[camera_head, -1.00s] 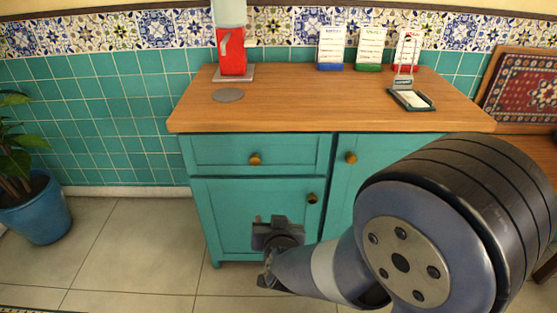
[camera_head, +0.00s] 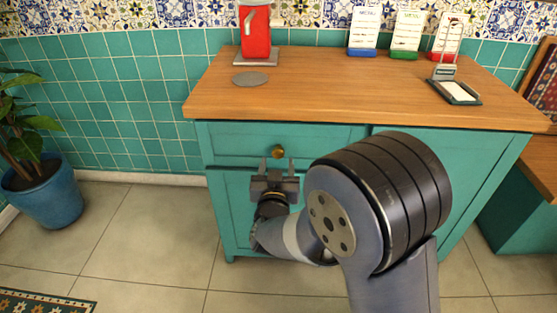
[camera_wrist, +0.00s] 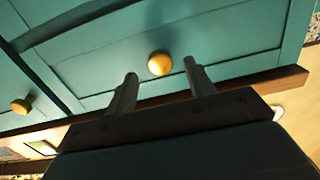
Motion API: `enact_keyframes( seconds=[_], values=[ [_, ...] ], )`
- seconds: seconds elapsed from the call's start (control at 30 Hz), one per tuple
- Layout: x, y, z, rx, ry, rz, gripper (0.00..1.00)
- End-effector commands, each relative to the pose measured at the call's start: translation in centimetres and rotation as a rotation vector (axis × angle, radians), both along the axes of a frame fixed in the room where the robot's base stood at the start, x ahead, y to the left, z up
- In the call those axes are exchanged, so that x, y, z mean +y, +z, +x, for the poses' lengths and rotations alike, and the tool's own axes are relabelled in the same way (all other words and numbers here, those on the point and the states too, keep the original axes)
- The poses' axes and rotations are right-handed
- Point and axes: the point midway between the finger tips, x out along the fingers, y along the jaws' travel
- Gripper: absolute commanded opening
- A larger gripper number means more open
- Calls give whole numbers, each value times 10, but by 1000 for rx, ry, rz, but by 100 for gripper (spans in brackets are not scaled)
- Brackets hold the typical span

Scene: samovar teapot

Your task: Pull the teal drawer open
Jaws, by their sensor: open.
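The teal drawer (camera_head: 234,143) is at the upper left of the teal cabinet and looks shut. Its round brass knob (camera_head: 278,152) sits at the middle of its front. My gripper (camera_head: 277,164) is open, its two fingers pointing at the drawer just below and in front of the knob. In the wrist view the knob (camera_wrist: 160,63) shows between and beyond the two fingertips of my gripper (camera_wrist: 161,68). The fingers appear apart from the knob. My arm hides part of the cabinet's lower door and right side.
The wooden countertop (camera_head: 330,93) overhangs the drawer. On it stand a red dispenser (camera_head: 256,38), a grey disc (camera_head: 250,79), card holders (camera_head: 362,52) and a small tray (camera_head: 454,92). A blue plant pot (camera_head: 45,195) stands left.

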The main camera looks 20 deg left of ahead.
Motion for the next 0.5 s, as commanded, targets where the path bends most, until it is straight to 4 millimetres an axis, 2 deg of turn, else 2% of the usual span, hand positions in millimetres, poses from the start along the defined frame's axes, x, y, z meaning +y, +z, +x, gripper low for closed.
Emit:
enact_keyframes(
  seconds=[0.03,0.2,0.5],
  values=[
    [1,-1,9,-2,-3,0,51],
    [6,-1,28,0,-1,0,51],
    [8,0,34,1,0,-1,51]
  ],
)
